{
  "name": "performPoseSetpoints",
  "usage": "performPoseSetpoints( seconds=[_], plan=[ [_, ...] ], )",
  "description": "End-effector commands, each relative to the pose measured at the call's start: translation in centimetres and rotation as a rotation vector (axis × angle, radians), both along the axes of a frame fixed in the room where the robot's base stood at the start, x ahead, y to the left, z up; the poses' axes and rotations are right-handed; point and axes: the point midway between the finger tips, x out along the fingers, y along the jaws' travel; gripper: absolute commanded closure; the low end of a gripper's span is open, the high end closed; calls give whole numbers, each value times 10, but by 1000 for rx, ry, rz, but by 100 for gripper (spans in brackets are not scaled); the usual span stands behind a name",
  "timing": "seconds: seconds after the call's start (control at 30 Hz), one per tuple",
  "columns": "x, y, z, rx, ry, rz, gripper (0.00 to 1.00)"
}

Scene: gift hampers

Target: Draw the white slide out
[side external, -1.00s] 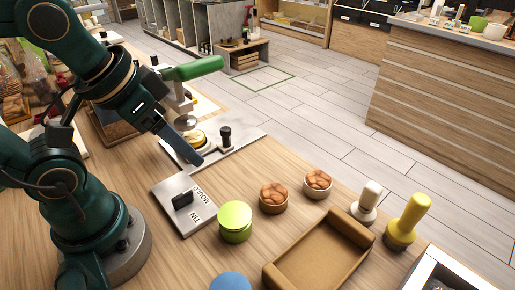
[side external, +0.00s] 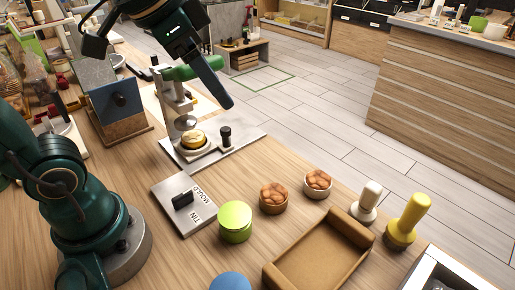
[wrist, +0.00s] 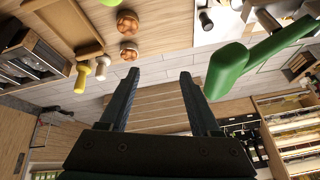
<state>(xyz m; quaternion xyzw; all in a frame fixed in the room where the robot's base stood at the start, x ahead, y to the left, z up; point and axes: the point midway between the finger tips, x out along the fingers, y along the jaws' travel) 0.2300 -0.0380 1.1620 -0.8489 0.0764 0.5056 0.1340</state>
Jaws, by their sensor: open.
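The press (side external: 176,104) stands at the table's far edge with a green lever (side external: 192,73), which also shows large at right in the wrist view (wrist: 262,55). At its foot is a pale slide plate (side external: 240,138) with an upright black knob (side external: 225,136). A round gold tin (side external: 194,139) sits in a ring beside the knob. My gripper (side external: 228,104) hangs in the air above and beyond the plate, apart from the knob. In the wrist view the two fingers (wrist: 157,78) are spread with nothing between them.
A steel plate marked TIN MOULD (side external: 184,204), a green tin (side external: 235,222), two bowls of brown pieces (side external: 273,198), a brown tray (side external: 318,255) and white and yellow-handled stamps (side external: 407,220) stand nearer. Bare wood lies between.

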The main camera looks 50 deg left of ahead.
Motion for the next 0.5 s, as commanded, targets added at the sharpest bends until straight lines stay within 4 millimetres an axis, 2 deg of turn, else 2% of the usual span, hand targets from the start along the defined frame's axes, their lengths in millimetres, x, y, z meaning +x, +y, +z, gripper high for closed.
performPoseSetpoints(
  seconds=[0.1,0.5],
  plan=[
    [9,6,21,23,-72,18,36],
    [27,46,80,47,-279,247,36]
  ],
)
